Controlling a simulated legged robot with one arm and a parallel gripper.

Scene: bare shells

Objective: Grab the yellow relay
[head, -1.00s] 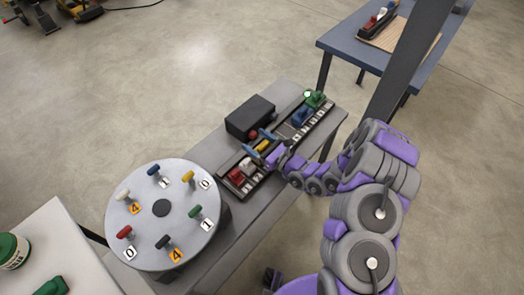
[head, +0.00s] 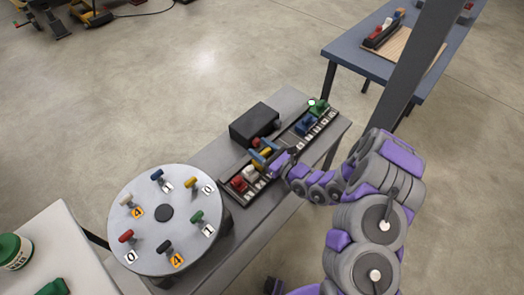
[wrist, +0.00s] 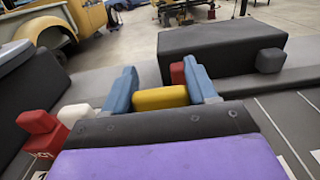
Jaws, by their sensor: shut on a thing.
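The yellow relay (wrist: 160,98) sits between the two blue fingers of my gripper (wrist: 162,92) in the wrist view, and the fingers are shut on it. In the head view the yellow relay (head: 263,158) shows small beside my gripper (head: 263,152), over the dark rail (head: 242,202) on the grey bench. The relay's lower part is hidden in the wrist view, so I cannot tell whether it touches the rail.
Red (head: 238,183) and white (head: 249,173) relays stand left of my gripper in the rail. Blue (head: 304,124) and green (head: 318,107) ones stand right. A black box (head: 255,122) lies behind. A round dial table (head: 150,233) with coloured handles is at the left.

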